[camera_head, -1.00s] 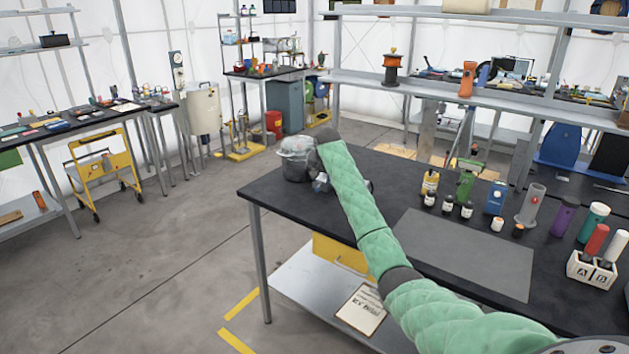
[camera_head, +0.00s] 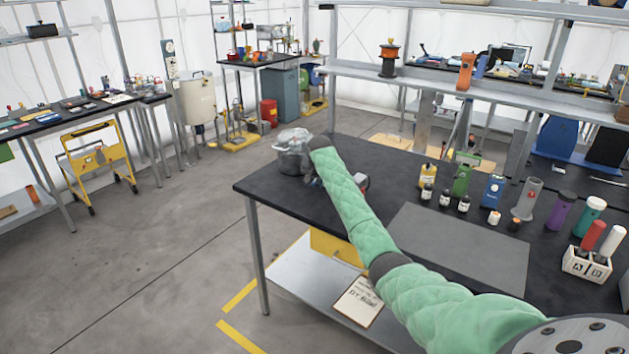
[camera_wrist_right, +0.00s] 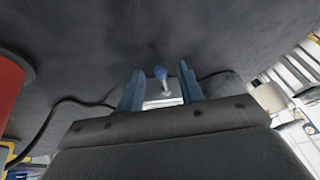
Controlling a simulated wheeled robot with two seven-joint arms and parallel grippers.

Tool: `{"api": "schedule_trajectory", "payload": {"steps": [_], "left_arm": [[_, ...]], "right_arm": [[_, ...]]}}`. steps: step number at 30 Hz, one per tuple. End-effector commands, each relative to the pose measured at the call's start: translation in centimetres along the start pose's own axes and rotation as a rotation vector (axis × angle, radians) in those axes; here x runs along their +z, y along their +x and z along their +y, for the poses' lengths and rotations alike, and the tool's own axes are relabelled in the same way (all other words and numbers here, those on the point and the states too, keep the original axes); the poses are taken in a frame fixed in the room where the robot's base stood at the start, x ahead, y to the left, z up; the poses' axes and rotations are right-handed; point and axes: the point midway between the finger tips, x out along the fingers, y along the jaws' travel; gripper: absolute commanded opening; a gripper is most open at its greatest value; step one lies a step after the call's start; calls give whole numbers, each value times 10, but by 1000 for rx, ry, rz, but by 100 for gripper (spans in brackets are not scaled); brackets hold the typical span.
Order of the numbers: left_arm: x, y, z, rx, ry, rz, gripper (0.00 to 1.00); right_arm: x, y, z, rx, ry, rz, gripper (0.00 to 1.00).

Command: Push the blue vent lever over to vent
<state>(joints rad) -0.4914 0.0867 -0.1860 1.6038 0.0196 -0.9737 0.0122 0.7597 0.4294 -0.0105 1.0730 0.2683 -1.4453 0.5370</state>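The blue vent lever (camera_wrist_right: 161,73) shows in the right wrist view as a blue knob on a short silver stem, above a small pale plate. My right gripper (camera_wrist_right: 160,69) has its two blue fingers apart. The lever appears in the gap between them; I cannot tell whether it touches either finger or stands beyond them. In the head view my right gripper (camera_head: 314,182) is small and mostly hidden by my green-sleeved arm, beside a grey pot with a clear top (camera_head: 291,152) at the table's far left corner. The lever cannot be made out there. My left gripper is not in view.
The black table (camera_head: 262,186) carries a grey mat (camera_head: 455,240), several bottles, a blue box (camera_head: 492,191) and a white marker holder (camera_head: 587,265) to the right. A red object (camera_wrist_right: 12,85) and a dark cable (camera_wrist_right: 50,120) are left of the gripper in the wrist view.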

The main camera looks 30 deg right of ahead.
Motion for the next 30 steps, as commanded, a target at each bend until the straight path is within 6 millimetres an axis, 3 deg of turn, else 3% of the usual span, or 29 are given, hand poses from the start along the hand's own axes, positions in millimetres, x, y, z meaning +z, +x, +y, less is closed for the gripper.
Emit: {"api": "schedule_trajectory", "payload": {"steps": [6,12,19,24,30], "left_arm": [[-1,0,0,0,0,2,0],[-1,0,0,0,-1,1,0],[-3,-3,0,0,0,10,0],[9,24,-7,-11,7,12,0],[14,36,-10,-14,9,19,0]], "right_arm": [[0,1,0,0,0,0,37],[0,0,0,0,0,0,0],[-1,-1,2,-9,-22,-3,0],[-3,-3,8,-42,-104,-18,0],[-3,-2,11,-71,-172,-29,0]]}}
